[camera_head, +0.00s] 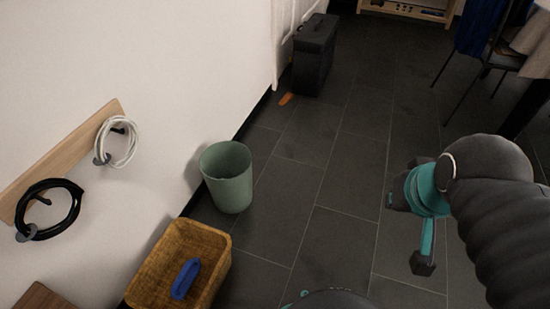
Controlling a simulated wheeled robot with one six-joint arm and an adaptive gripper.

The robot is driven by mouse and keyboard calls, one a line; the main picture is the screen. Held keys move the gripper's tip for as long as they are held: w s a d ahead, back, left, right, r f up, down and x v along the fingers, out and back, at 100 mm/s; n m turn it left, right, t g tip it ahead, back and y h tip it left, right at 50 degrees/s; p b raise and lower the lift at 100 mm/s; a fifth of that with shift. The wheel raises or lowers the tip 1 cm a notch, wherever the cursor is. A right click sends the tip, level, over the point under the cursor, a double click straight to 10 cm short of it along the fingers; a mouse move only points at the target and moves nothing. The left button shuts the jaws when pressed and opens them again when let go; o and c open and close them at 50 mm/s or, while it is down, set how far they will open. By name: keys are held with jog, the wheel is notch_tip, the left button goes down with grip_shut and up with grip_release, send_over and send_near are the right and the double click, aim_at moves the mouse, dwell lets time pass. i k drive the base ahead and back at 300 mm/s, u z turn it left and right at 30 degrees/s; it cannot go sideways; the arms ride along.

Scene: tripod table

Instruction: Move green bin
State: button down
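The green bin (229,178) is a pale green, round, open-topped bin. It stands upright on the dark tiled floor close to the white wall, left of the picture's middle. Its inside looks empty from here. My gripper (420,245) is at the right, at the end of my dark and teal arm, well apart from the bin with bare floor between them. Its fingers are too small and unclear to tell whether they are open or shut. No object shows in it.
A wicker basket (219,256) with a blue object (185,279) stands just in front of the bin. A dark box (313,59) and an orange item (285,99) are farther back by the wall. A chair (478,60) stands at upper right. The middle floor is clear.

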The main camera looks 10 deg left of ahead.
aim_at(231, 160)
jog(key=z, duration=0.75)
jog(key=k, duration=1.05)
jog(key=z, duration=0.6)
jog(key=i, duration=1.5)
jog(key=u, duration=0.45)
jog(key=i, duration=1.95)
jog(key=u, duration=0.95)
jog(key=i, duration=1.3)
jog(key=u, duration=1.95)
jog(key=i, duration=0.8)
jog(key=u, duration=0.75)
